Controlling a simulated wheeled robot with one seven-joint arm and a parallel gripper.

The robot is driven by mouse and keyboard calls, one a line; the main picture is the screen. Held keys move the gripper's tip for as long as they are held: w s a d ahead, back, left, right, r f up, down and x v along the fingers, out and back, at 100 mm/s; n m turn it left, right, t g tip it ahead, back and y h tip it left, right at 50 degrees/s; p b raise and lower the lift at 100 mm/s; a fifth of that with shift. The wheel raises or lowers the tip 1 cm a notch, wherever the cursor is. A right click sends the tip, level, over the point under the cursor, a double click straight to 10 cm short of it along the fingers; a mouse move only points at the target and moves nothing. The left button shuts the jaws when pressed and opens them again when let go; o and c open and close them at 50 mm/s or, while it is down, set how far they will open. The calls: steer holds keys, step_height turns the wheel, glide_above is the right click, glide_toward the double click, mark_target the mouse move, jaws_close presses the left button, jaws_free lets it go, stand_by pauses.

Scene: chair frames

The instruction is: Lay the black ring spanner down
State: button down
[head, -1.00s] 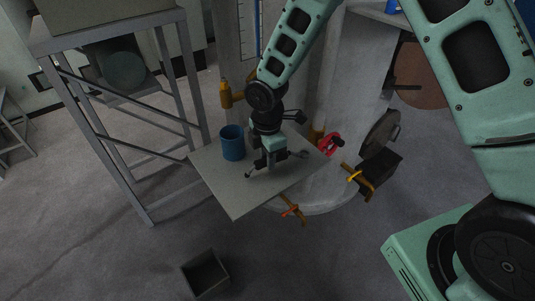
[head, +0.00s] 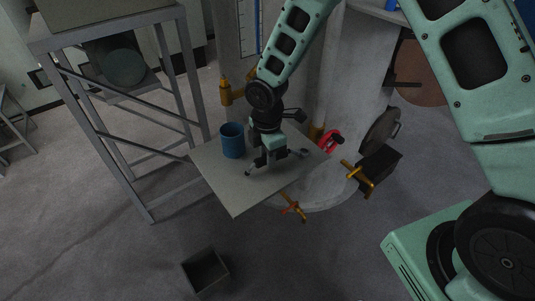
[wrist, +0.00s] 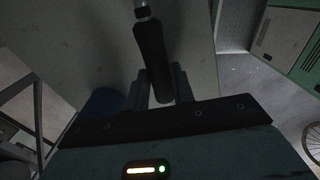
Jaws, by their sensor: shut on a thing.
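My gripper (head: 270,162) points down over a grey tabletop (head: 237,200) in the head view. It is shut on the black ring spanner, whose black handle (wrist: 152,50) lies between the two fingers (wrist: 160,88) in the wrist view. A grey metal neck shows at the top of that handle. The middle is hidden by the fingers. The spanner is at or close above the tabletop; I cannot tell whether it touches.
A blue cup (head: 232,141) stands on the tabletop, left of my gripper. A red clamp (head: 332,141) and yellow clamps (head: 357,176) sit around the right and front edges. An open box (head: 205,272) is on the floor. The tabletop's front left part is bare.

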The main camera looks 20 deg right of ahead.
steer(key=shift+f, duration=0.15)
stand_by(0.6)
steer(key=c, duration=0.8)
jaws_free()
steer(key=shift+o, duration=0.2)
steer(key=shift+r, duration=0.2)
steer(key=shift+r+p, duration=1.3)
steer(key=shift+p, duration=0.15)
steer(key=shift+r, duration=0.1)
step_height(320, 180, up, 6)
steer(key=p, duration=0.5)
